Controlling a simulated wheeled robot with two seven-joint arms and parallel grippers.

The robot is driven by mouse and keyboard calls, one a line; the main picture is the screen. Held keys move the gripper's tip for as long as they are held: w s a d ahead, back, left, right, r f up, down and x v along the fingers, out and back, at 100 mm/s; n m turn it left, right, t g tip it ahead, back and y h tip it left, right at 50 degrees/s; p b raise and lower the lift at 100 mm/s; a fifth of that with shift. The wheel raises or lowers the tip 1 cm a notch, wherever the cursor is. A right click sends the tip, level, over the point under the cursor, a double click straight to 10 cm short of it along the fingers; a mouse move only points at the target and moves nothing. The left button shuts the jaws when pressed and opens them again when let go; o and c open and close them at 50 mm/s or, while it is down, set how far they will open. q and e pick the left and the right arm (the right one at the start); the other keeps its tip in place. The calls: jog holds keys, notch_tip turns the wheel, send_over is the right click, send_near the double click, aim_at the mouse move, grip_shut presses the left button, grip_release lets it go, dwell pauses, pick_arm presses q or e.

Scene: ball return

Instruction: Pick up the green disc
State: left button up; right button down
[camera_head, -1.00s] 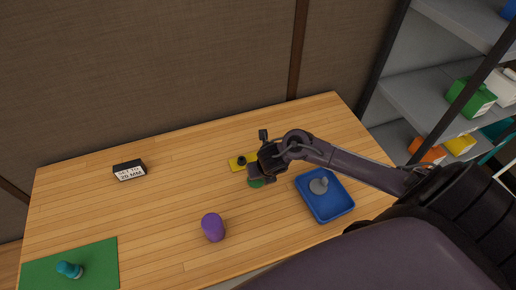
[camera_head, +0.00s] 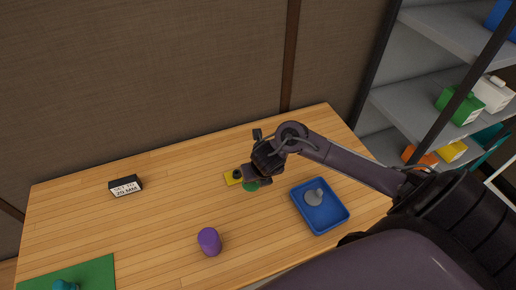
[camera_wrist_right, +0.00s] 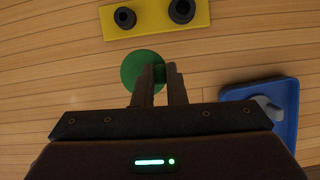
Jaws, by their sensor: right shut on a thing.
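The green disc (camera_head: 251,185) is at the right gripper's fingertips, just in front of the yellow block. In the right wrist view the green disc (camera_wrist_right: 138,70) shows as a round plate, with a raised green part between the two fingers. My right gripper (camera_wrist_right: 160,72) is shut on that raised part; in the head view the gripper (camera_head: 257,178) reaches in from the right. I cannot tell whether the disc touches the table. My left gripper is not in view.
A yellow block (camera_head: 232,178) with dark round parts lies behind the disc. A blue tray (camera_head: 326,221) with a grey object (camera_head: 313,197) stands right. A purple cylinder (camera_head: 209,241), a sign (camera_head: 125,187) and a green mat (camera_head: 95,274) with a teal object (camera_head: 65,285) are left.

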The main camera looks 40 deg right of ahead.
notch_tip(320, 180, up, 14)
jog(key=p, duration=0.4)
jog(key=shift+p, duration=0.35)
jog(key=shift+r, duration=0.1)
jog(key=shift+a, duration=0.15)
